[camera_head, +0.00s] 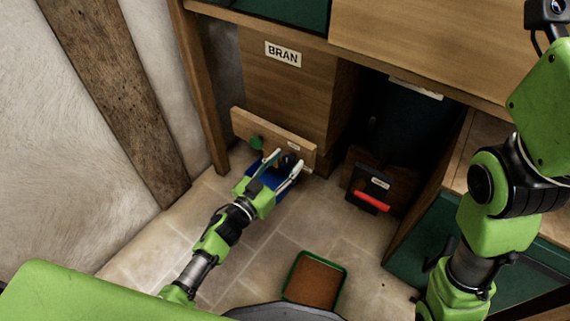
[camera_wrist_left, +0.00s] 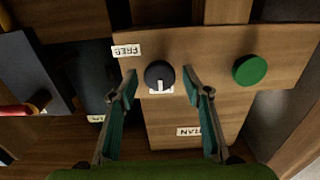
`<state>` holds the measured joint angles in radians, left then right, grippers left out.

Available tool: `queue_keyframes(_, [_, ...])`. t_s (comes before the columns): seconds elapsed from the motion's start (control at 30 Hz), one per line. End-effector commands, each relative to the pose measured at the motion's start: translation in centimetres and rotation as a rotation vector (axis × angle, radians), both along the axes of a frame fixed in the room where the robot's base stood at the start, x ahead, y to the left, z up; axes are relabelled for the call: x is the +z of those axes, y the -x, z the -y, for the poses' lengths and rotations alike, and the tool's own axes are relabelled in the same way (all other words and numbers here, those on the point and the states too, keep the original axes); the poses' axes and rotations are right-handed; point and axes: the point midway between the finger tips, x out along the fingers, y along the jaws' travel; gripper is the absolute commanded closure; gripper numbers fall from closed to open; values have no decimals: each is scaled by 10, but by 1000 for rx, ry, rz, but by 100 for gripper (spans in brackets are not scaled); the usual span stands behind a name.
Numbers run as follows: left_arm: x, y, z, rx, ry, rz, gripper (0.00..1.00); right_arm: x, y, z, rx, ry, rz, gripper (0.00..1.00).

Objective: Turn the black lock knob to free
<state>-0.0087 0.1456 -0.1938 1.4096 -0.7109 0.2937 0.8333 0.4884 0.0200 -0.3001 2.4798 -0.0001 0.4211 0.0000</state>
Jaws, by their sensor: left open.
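The black lock knob (camera_wrist_left: 159,74) is round, on a wooden board, in the left wrist view. Its white mark points down in that picture, towards a small white label (camera_wrist_left: 161,91). A FREE label (camera_wrist_left: 127,51) is up and left of it. My left gripper (camera_wrist_left: 160,80) is open, with one fingertip on each side of the knob; I cannot tell whether they touch it. In the head view the left gripper (camera_head: 286,162) is at the board (camera_head: 243,124) below the BRAN bin, and its fingers partly hide the knob. My right gripper is out of view.
A green knob (camera_wrist_left: 249,70) is on the same board, beside the black one. A dark panel with a red handle (camera_head: 371,202) is to the right. A green-rimmed tray (camera_head: 291,275) of brown material lies on the tiled floor. A wooden post and wall stand left.

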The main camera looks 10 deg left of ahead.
Motion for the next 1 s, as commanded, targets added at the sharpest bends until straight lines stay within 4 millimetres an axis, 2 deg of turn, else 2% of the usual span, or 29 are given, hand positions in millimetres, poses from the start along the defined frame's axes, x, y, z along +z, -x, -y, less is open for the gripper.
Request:
queue_keyframes(0.1, [0, 0, 0, 0, 0, 0, 56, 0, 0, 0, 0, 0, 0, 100])
queue_keyframes(0.13, [0, 0, 0, 0, 0, 0, 61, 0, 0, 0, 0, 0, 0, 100])
queue_keyframes(0.2, [0, 0, 0, 0, 0, 0, 79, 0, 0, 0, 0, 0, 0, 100])
queue_keyframes(0.27, [0, 0, 0, 0, 0, 0, 93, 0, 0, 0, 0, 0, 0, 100])
queue_keyframes(0.67, [1, 0, 0, 0, -42, 17, 93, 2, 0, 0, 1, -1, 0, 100])
queue_keyframes(1.0, [1, 1, 1, 1, -259, 105, 93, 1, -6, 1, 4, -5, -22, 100])
